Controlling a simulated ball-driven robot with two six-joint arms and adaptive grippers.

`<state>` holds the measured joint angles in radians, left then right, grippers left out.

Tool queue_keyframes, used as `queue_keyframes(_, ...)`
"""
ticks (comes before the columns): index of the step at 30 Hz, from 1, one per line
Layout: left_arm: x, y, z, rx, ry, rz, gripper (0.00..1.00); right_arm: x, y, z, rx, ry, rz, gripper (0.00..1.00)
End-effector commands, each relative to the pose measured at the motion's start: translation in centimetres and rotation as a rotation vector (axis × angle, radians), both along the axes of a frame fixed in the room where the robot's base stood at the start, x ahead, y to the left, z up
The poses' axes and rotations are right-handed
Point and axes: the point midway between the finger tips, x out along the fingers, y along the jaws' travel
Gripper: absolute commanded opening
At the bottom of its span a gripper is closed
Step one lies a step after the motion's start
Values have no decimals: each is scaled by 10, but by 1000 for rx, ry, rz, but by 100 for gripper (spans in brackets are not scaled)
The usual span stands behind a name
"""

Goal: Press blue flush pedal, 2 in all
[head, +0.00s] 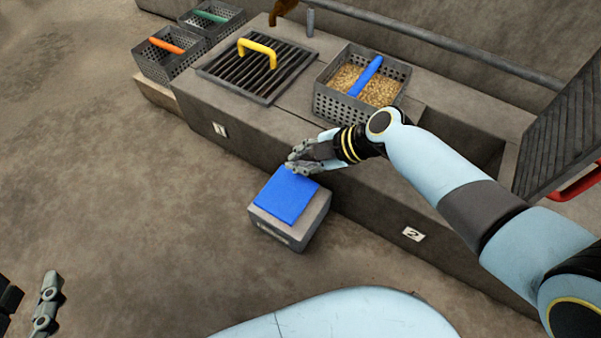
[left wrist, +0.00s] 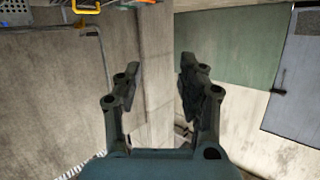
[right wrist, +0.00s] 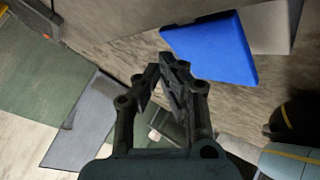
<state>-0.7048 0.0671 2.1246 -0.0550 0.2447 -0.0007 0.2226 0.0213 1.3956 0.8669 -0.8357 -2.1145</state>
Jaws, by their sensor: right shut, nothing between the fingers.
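The blue flush pedal (head: 285,194) is a flat, slightly tilted pad on top of a grey block (head: 310,222) on the floor, in front of the low stone counter. My right gripper (head: 291,163) is shut and empty beside the pedal's far edge, at about its height or slightly above. Whether it touches the pedal I cannot tell. The pedal (right wrist: 212,48) also shows in the right wrist view, just beyond the fingertips. My left gripper (left wrist: 158,78) is open and empty in the left wrist view, away from the pedal, with its fingers at the head view's lower left edge.
The counter (head: 250,130) carries a slotted grate with a yellow handle (head: 258,47) and a mesh basket of grain (head: 362,85) with a blue handle. Two more baskets (head: 165,55) stand at the back left. A slatted lid (head: 560,130) stands at right. The floor at left is clear.

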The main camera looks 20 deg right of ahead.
Motion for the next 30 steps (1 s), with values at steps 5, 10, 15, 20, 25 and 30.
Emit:
queue_keyframes(5,18,-2,21,1,-100,-11,40,0,0,-5,0,1,1,0)
queue_keyframes(10,32,-4,43,0,-194,-20,40,0,0,-9,0,1,0,0)
queue_keyframes(15,44,-7,65,0,-290,-32,40,-1,0,-13,0,1,0,0)
queue_keyframes(20,53,-9,86,0,-378,-42,40,-1,0,-17,0,1,0,0)
queue_keyframes(25,60,-11,105,1,-457,-52,40,-1,0,-20,0,1,0,0)
queue_keyframes(30,63,-13,117,1,-506,-57,40,-1,0,-21,0,1,0,0)
